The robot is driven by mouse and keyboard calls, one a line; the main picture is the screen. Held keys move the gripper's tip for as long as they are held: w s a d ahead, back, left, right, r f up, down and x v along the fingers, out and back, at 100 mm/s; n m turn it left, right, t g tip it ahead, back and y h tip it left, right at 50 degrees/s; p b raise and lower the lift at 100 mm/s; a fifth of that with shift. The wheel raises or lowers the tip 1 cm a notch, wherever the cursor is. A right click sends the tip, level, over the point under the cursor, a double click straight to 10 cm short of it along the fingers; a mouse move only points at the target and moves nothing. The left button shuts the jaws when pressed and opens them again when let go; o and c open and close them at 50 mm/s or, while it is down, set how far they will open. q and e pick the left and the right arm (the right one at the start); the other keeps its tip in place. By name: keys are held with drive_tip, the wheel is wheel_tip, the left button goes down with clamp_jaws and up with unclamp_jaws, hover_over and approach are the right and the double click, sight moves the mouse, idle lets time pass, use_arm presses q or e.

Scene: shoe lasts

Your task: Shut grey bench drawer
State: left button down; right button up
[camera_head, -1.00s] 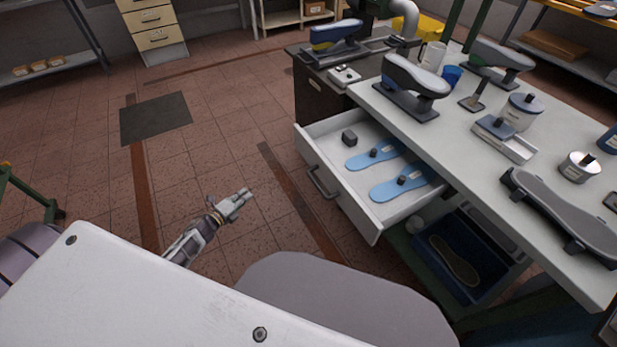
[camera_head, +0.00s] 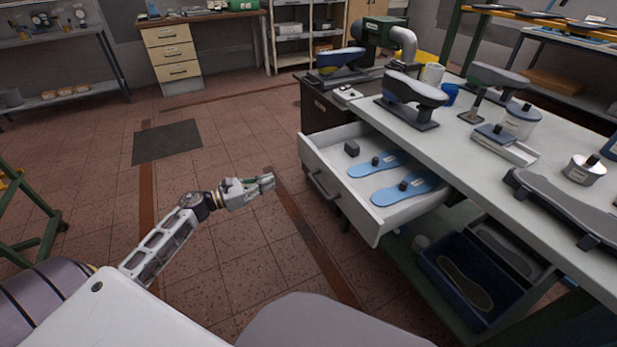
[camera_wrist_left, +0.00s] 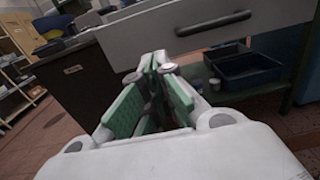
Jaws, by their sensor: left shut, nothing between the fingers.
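The grey bench drawer (camera_head: 357,213) stands pulled out from the bench (camera_head: 470,150) in the head view. Its dark bar handle (camera_head: 323,186) is on the front panel. Inside lie two blue insole-shaped pieces (camera_head: 378,165) with dark knobs and a small dark block (camera_head: 352,149). My left gripper (camera_head: 268,182) is shut and empty, to the left of the drawer front and apart from it. In the left wrist view its fingers (camera_wrist_left: 158,62) point toward the drawer front (camera_wrist_left: 160,37), with the handle (camera_wrist_left: 213,23) ahead and to the right. My right gripper is not in view.
Blue bins (camera_head: 455,283) sit on the shelf below the bench top. Shoe lasts on stands (camera_head: 412,97) and jars (camera_head: 522,120) are on the bench. A beige drawer cabinet (camera_head: 172,52) stands at the back.

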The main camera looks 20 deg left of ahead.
use_arm(q)
drive_tip(key=shift+w+d, duration=0.1)
drive_tip(key=shift+w, duration=0.05)
idle(0.3)
approach(313, 167)
drive_tip(key=shift+b+x, duration=0.35)
drive_tip(key=shift+x, duration=2.65)
drive_tip(key=shift+w+d+r, duration=0.15)
drive_tip(key=shift+w+d, duration=0.15)
drive_tip(key=shift+d, duration=0.1)
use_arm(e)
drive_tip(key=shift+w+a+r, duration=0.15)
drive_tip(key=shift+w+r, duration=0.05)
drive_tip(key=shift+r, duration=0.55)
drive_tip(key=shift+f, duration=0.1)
use_arm(q)
drive_tip(key=shift+w+d, duration=0.1)
drive_tip(key=shift+w, duration=0.05)
